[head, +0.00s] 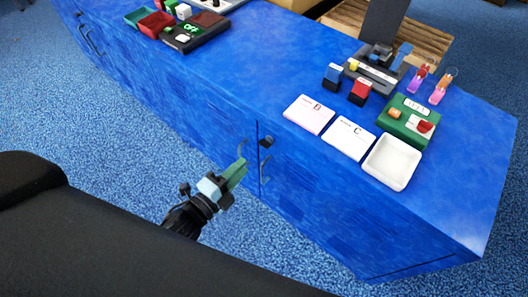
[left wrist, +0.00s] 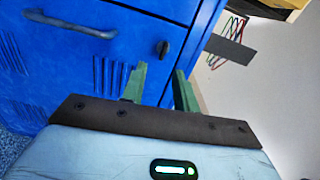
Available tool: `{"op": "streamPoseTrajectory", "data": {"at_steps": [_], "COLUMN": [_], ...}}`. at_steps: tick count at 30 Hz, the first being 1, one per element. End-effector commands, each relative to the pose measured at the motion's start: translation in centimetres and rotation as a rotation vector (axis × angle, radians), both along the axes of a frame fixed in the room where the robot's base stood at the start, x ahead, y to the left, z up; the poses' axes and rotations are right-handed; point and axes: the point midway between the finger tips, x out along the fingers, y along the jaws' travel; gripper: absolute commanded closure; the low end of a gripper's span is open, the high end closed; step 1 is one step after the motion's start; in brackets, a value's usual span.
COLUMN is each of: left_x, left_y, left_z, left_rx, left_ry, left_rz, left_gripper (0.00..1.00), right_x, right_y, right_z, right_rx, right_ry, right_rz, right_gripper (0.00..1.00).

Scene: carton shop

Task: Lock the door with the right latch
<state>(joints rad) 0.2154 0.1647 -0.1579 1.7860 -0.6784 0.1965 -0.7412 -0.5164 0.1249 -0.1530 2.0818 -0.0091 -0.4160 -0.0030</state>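The blue cabinet (head: 300,190) has two doors meeting at a vertical seam. A small dark latch knob (head: 266,142) sits near the top of the front, just right of the seam, and also shows in the left wrist view (left wrist: 162,48). My left gripper (head: 238,170) is in front of the doors, left of and below the latch. In the left wrist view its green fingers (left wrist: 160,88) stand apart with nothing between them. My right gripper is not in view.
The cabinet top holds cards (head: 310,114), a white tray (head: 391,162), a green device (head: 409,121), colored blocks and clips toward the right. Blue carpet in front is clear.

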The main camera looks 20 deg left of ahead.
Motion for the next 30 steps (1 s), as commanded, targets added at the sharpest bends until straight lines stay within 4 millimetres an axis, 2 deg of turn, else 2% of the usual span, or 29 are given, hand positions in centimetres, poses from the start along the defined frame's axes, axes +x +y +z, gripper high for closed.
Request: {"op": "streamPoseTrajectory", "data": {"at_steps": [3, 11, 24, 30], "left_x": [0.9, 1.5, 6.9, 8.2], "left_y": [-0.3, -0.4, -2.4, -2.9], "left_z": [0.1, 0.4, 0.4, 0.3], "left_rx": [0.049, 0.058, 0.055, 0.055], "left_ry": [-0.046, -0.055, -0.054, -0.051], "left_rz": [-0.020, -0.023, -0.022, -0.022], "left_gripper": [0.70, 0.70, 0.70, 0.70], "right_x": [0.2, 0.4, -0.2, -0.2], "right_y": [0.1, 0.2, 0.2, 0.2], "right_z": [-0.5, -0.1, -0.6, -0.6], "right_rx": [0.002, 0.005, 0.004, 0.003], "right_ry": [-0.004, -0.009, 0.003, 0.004], "right_rz": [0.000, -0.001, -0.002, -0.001], "right_gripper": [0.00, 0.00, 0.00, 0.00]}}
